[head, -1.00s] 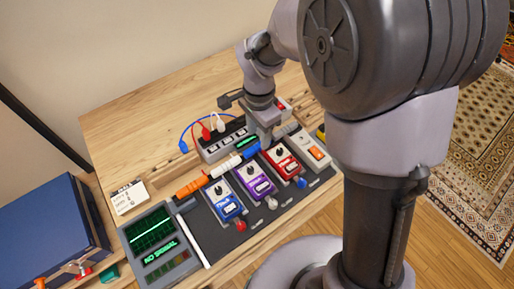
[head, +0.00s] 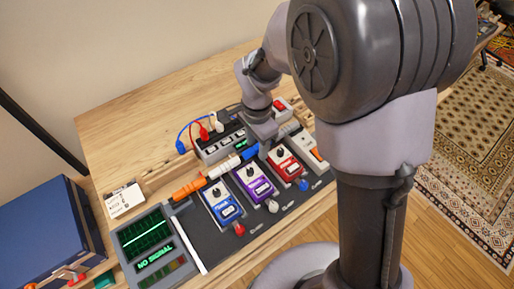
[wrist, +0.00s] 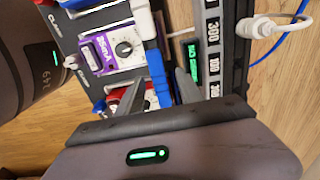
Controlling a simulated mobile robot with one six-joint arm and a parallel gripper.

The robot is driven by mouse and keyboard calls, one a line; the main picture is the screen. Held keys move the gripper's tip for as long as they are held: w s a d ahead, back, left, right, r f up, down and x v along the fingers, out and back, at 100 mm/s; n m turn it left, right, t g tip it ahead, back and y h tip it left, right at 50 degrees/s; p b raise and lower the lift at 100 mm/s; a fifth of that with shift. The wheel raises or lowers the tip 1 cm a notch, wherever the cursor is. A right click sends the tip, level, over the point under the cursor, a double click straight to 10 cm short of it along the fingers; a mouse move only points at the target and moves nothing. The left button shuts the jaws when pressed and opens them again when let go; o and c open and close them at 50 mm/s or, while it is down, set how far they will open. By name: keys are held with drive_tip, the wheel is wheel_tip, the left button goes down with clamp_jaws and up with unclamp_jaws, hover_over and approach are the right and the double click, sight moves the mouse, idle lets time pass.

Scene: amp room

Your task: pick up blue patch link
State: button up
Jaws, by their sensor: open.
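The blue patch link (head: 249,152) lies in the row of links behind the pedals, right of a white link (head: 224,166) and an orange link (head: 189,188). In the wrist view the blue link (wrist: 157,72) runs lengthwise between my two fingers, below the white link (wrist: 143,18). My gripper (wrist: 159,76) is open, with a finger on either side of the blue link. Whether the fingers touch it cannot be told. In the head view my gripper (head: 262,132) is over the right end of the link row and hides part of it.
Blue (head: 222,203), purple (head: 255,183) and red (head: 284,163) pedals stand in front of the links. A grey power strip (head: 218,146) with red, white and blue plugs is behind. A monitor (head: 152,247) reads NO SIGNAL at left. The back of the table is clear.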

clamp_jaws()
drive_tip(key=shift+r, duration=0.1)
